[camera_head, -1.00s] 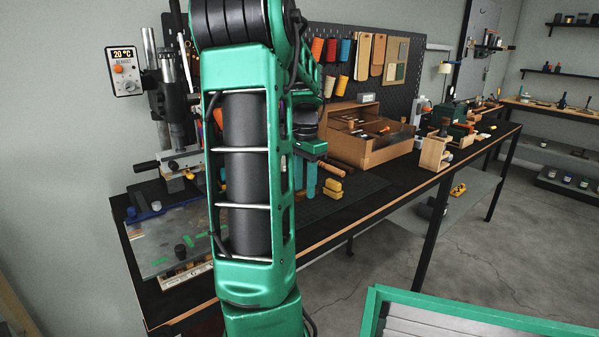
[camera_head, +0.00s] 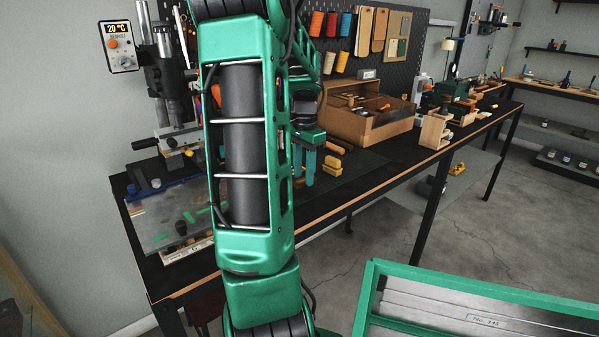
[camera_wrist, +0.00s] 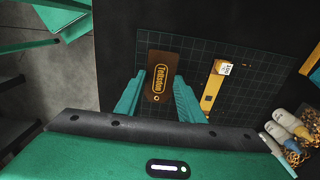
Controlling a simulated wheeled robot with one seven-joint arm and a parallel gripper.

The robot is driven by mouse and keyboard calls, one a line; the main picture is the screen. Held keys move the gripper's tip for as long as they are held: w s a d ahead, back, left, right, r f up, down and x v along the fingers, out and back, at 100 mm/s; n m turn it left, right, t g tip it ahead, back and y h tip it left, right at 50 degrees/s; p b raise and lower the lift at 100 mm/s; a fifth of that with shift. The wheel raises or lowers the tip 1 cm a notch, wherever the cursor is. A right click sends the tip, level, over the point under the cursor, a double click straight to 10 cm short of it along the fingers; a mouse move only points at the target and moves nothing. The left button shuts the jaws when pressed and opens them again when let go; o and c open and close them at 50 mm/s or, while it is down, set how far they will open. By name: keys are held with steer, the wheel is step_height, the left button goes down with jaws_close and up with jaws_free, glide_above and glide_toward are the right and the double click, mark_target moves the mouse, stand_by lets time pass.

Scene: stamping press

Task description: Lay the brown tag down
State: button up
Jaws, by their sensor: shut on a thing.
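I cannot tell whether the tag touches the mat. In the head view my gripper (camera_head: 310,163) hangs over the mat (camera_head: 352,170), partly behind my arm; the tag is hidden there.
A yellow-and-wood tool with a white label (camera_wrist: 214,84) lies right of the tag. A stamping press (camera_head: 167,85) stands at the bench's left end, and a wooden organiser box (camera_head: 365,120) stands behind the mat.

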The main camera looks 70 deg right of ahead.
mark_target(303, 180)
steer(key=shift+f, duration=1.6)
steer(key=o, duration=1)
steer(key=shift+c, duration=0.2)
step_height(303, 180, up, 11)
steer(key=shift+w+f, duration=0.1)
steer(key=shift+f, duration=0.1)
